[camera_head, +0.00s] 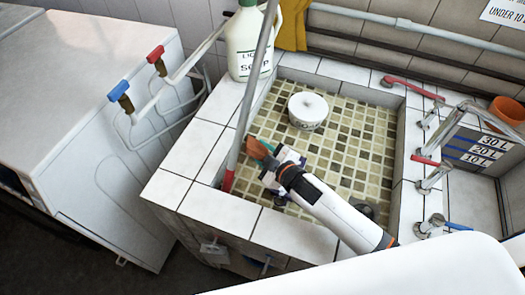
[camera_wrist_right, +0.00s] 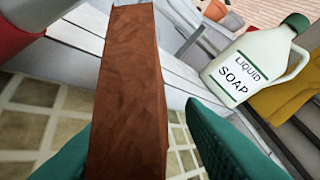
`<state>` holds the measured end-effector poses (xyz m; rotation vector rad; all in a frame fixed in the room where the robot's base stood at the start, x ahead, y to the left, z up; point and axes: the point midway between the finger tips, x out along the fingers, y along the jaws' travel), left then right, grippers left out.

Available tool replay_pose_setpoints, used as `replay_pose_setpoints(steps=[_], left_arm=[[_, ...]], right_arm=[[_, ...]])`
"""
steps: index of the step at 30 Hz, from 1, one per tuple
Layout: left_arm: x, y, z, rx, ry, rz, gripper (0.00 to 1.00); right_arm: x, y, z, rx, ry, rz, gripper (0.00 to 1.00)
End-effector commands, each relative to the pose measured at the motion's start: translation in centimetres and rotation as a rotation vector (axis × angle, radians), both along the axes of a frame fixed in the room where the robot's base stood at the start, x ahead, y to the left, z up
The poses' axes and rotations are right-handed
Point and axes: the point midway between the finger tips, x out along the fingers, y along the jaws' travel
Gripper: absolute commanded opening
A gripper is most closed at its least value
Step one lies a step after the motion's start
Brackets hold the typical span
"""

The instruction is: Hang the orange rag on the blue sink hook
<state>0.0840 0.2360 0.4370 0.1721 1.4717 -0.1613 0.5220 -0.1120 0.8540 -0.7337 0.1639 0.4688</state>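The orange rag (camera_head: 257,148) is at the tip of my right gripper (camera_head: 266,155), over the left part of the sink. In the right wrist view the rag (camera_wrist_right: 128,95) is a long brown-orange strip between my two teal fingers (camera_wrist_right: 140,140). Its edge meets the left finger; a narrow gap shows beside the right finger. I cannot tell if they grip it. A small blue hook (camera_head: 265,267) appears low on the sink's front, partly in shadow; nothing visible hangs on it. My left gripper is not in view.
A red-tipped grey pole (camera_head: 240,135) stands close left of my right gripper. The soap jug (camera_head: 247,45) is on the sink's (camera_head: 199,181) back-left corner. A white round container (camera_head: 308,110) sits in the sink. Red and blue taps (camera_head: 430,226) line the right rim.

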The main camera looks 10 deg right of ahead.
Motion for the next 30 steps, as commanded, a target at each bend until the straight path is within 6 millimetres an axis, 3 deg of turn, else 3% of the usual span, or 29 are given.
replay_pose_setpoints(steps=[13,24,30], left_arm=[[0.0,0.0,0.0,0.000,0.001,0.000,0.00],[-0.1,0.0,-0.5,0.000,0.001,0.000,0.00],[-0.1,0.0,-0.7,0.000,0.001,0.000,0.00]], right_arm=[[-0.7,-0.3,0.3,-0.001,0.001,0.000,0.43],[-7.4,-3.0,2.4,-0.002,0.002,0.001,0.43],[-9.9,-4.0,3.4,-0.001,0.002,0.000,0.43]])
